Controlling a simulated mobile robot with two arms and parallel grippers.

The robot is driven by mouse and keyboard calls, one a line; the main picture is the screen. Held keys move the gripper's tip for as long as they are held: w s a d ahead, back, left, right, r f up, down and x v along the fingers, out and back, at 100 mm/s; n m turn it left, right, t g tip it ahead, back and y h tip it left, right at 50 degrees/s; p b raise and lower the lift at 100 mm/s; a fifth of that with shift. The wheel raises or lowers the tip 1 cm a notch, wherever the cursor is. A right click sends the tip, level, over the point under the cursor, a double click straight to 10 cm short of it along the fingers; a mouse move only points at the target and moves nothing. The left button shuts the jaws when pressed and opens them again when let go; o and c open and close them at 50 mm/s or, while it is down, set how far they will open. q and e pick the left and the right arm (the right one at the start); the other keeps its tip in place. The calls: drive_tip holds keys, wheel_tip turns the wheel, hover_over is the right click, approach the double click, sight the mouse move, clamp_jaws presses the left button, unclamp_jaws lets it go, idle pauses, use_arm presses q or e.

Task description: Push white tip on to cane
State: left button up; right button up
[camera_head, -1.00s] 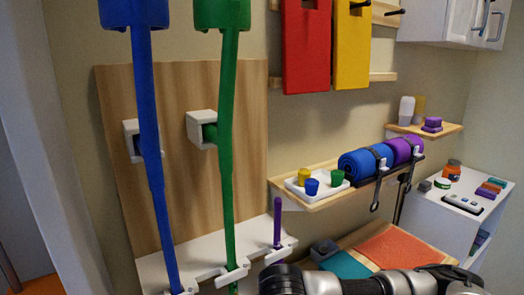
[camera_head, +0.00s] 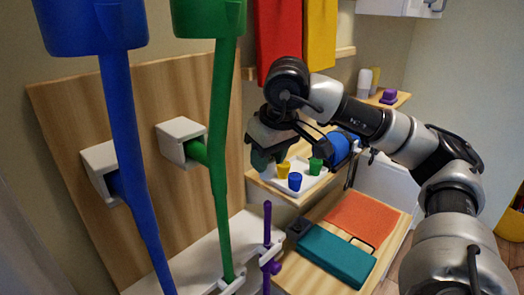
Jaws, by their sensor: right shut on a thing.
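A thick blue cane (camera_head: 128,150) and a green cane (camera_head: 219,130) stand upright at the left, each with a wide cup-shaped end of its own colour at the top. A short purple rod (camera_head: 267,222) stands behind them to the right. My right gripper (camera_head: 264,158) is in front of the shelf, left of the small white tray (camera_head: 310,187). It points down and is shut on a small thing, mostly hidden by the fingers. I cannot make out a white tip. Yellow (camera_head: 283,170), blue (camera_head: 295,181) and green (camera_head: 315,165) cups sit on the tray. My left gripper is out of view.
White brackets (camera_head: 181,128) on a wooden panel (camera_head: 80,100) stand by the canes. A blue roll (camera_head: 341,148) lies on the shelf, partly behind my right arm. Below are a teal block (camera_head: 335,257) and an orange mat (camera_head: 362,216). Red and yellow panels hang above.

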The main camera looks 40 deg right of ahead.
sight(267, 201)
drive_tip(key=shift+s+d+f, duration=0.1)
drive_tip(key=shift+s+f, duration=0.1)
drive_tip(key=shift+f, duration=0.25)
drive_tip(key=shift+f+b, duration=0.3)
drive_tip(key=shift+b, duration=0.15)
drive_tip(key=shift+s+b+x, duration=0.1)
drive_tip(key=shift+b+x, duration=0.35)
drive_tip(key=shift+x, duration=0.2)
drive_tip(key=shift+s+b+x, duration=0.15)
drive_tip(key=shift+b+x, duration=0.3)
drive_tip(key=shift+x, duration=0.25)
drive_tip(key=shift+f+b, duration=0.9)
drive_tip(key=shift+f, duration=0.15)
drive_tip(key=shift+r, duration=0.1)
drive_tip(key=shift+b, duration=0.55)
drive_tip(key=shift+s+f+b, duration=0.1)
drive_tip(key=shift+f+b, duration=1.55)
drive_tip(key=shift+f, duration=0.35)
